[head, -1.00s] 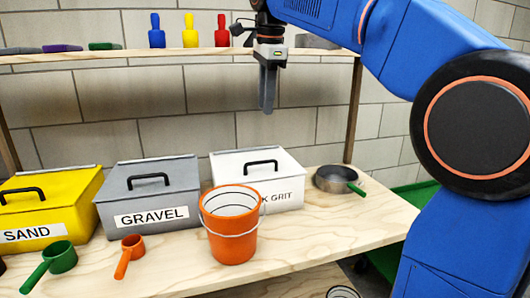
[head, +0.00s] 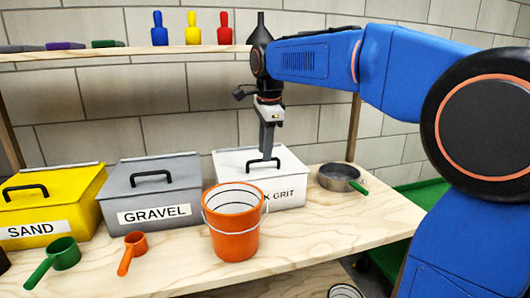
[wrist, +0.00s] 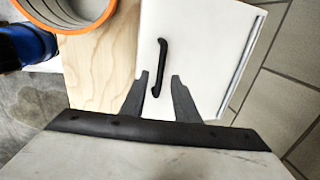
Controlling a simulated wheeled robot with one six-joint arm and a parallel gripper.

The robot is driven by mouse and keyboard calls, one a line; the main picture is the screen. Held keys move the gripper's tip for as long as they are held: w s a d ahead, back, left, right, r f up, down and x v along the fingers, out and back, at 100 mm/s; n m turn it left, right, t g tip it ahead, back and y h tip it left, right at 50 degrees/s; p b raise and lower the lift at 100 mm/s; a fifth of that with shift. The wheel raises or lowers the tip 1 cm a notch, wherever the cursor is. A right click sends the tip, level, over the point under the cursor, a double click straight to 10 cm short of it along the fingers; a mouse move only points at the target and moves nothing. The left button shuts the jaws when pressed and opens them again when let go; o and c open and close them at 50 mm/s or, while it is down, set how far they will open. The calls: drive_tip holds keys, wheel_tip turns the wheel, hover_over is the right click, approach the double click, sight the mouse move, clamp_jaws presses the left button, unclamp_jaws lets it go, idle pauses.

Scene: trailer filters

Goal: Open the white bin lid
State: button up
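The white bin (head: 290,191) stands on the wooden bench, its lid (head: 236,162) shut, with a black handle (head: 264,165) on top. Its label is partly hidden by the orange bucket and reads "K GRIT". My gripper (head: 266,156) points down right above the handle. In the wrist view, the two fingers of my gripper (wrist: 158,88) are apart, with the lower end of the handle (wrist: 161,62) between or just beyond their tips. I cannot tell whether the fingers touch it.
The orange bucket (head: 233,240) stands in front of the white bin. A grey gravel bin (head: 125,190) and a yellow sand bin (head: 75,190) are to the left. A metal pan (head: 340,178) sits to the right. A shelf (head: 205,48) runs behind my arm.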

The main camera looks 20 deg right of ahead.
drive_tip(key=shift+w+f, duration=0.1)
drive_tip(key=shift+f, duration=0.6)
drive_tip(key=shift+c, duration=0.7)
clamp_jaws()
drive_tip(key=shift+r, duration=0.1)
